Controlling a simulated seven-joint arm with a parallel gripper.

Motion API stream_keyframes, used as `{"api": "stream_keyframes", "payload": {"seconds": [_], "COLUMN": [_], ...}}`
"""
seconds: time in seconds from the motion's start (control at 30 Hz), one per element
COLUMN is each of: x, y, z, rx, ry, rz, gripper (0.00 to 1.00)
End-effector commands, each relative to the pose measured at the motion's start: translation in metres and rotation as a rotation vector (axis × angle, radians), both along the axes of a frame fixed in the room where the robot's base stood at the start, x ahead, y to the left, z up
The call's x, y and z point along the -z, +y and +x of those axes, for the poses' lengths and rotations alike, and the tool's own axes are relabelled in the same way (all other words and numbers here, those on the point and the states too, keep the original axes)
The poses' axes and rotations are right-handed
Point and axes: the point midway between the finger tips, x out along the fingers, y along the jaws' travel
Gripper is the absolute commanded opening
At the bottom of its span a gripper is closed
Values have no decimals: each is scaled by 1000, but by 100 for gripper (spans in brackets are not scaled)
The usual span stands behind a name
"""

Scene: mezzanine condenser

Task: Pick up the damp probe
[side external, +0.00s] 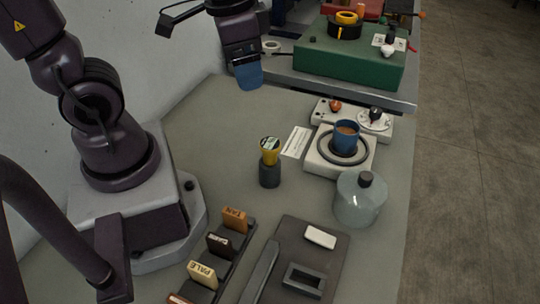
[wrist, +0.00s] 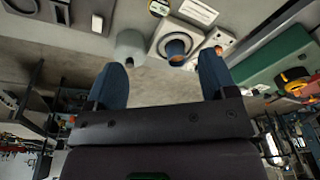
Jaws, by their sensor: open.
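What I take to be the damp probe is a yellow-topped device (side external: 270,157) with a dark round display face. It stands upright in a dark cylindrical holder (side external: 269,176) in the middle of the bench. Its round top (wrist: 159,8) shows at the upper edge of the wrist view, partly cut off. My gripper (side external: 248,77) is high above the bench, behind the probe and well apart from it. In the wrist view its two blue fingers (wrist: 162,78) are spread wide with nothing between them.
A label rack (side external: 227,257) and dark tray (side external: 329,269) lie at the front. A green case (side external: 350,62) stands at the back. Bench left of the probe is clear.

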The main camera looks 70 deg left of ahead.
Motion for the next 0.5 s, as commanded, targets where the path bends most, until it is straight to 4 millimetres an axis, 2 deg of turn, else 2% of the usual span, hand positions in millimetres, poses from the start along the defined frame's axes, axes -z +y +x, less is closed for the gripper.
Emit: {"api": "stream_keyframes", "payload": {"seconds": [0.03,0.23,0.33,0.5], "x": [17,75,90,89], "y": [1,2,1,-1], "z": [6,28,37,48], "rx": [85,607,861,1138], "ry": [64,212,216,170], "rz": [10,17,21,66], "gripper": [78,78,78,78]}}
